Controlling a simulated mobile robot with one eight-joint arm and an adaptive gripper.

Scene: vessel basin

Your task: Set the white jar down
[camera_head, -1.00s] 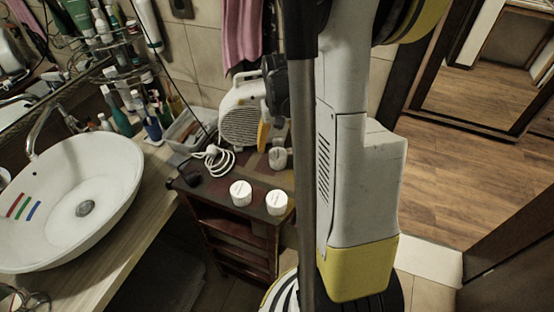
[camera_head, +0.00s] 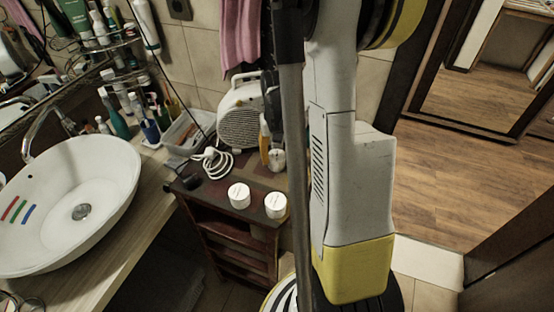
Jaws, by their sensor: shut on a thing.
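A white jar (camera_head: 277,160) shows at the back right of the small dark wooden cabinet, beside the column that crosses the view. My gripper (camera_head: 271,125) is a dark shape just above it, mostly hidden behind the column. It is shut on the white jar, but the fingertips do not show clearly. I cannot tell whether the jar's base touches the cabinet top (camera_head: 213,187). Two more white jars, a left one (camera_head: 239,196) and a right one (camera_head: 275,205), stand upright and apart near the cabinet's front edge.
A white fan heater (camera_head: 239,117) stands behind, with a coiled white cable (camera_head: 214,162) before it. An orange bottle (camera_head: 264,142) is close to the jar. A clear bin (camera_head: 188,132) and basin (camera_head: 85,205) lie left. Bare cabinet top shows left of the front jars.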

